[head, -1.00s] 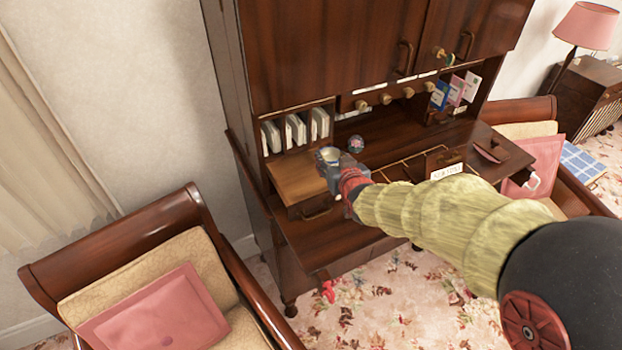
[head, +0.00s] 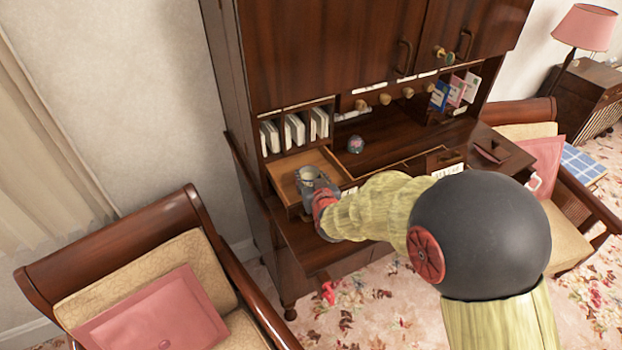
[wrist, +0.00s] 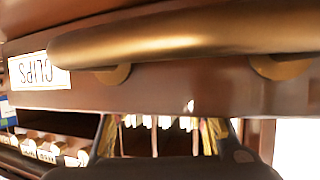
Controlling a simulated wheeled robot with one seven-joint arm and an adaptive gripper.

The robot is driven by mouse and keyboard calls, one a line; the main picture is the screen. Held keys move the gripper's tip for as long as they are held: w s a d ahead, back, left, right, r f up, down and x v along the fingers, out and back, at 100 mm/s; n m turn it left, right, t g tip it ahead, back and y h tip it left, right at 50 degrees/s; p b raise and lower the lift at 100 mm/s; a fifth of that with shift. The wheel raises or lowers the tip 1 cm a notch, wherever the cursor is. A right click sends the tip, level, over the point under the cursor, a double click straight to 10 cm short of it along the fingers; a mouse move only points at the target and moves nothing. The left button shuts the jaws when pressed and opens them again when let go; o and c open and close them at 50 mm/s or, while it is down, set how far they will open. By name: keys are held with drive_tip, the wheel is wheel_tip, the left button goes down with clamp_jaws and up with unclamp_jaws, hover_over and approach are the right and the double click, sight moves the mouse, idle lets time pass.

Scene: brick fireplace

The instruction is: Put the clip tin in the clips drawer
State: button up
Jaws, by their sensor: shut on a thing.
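The clip tin (head: 308,173) is a small grey round tin with a pale rim. My gripper (head: 313,186) is shut on it. The clips drawer (head: 283,178) is pulled open at the left of the bureau, its light wood inside showing. The tin is over or just inside the drawer opening; I cannot tell how deep. My gripper reaches over the drawer front and hides part of it. In the wrist view the upside-down CLIPS label (wrist: 38,72) and the brass handle (wrist: 180,38) are very close. My gripper's dark parts (wrist: 165,165) show at the bottom, and the tin cannot be made out there.
A round paperweight (head: 355,144) stands on the desk surface right of the drawer. White-spined books (head: 295,130) fill the pigeonholes behind. Small knobbed drawers (head: 385,98) line the back. A chair with a pink cushion (head: 160,315) stands at the lower left.

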drive_tip(key=o, duration=0.4)
drive_tip(key=shift+f, duration=0.15)
drive_tip(key=o, duration=0.5)
drive_tip(key=shift+s+r, duration=0.2)
drive_tip(key=shift+r, duration=0.15)
drive_tip(key=p+v, duration=0.1)
drive_tip(key=v, duration=1)
drive_tip(key=shift+s+p, duration=0.3)
drive_tip(key=shift+r, duration=0.1)
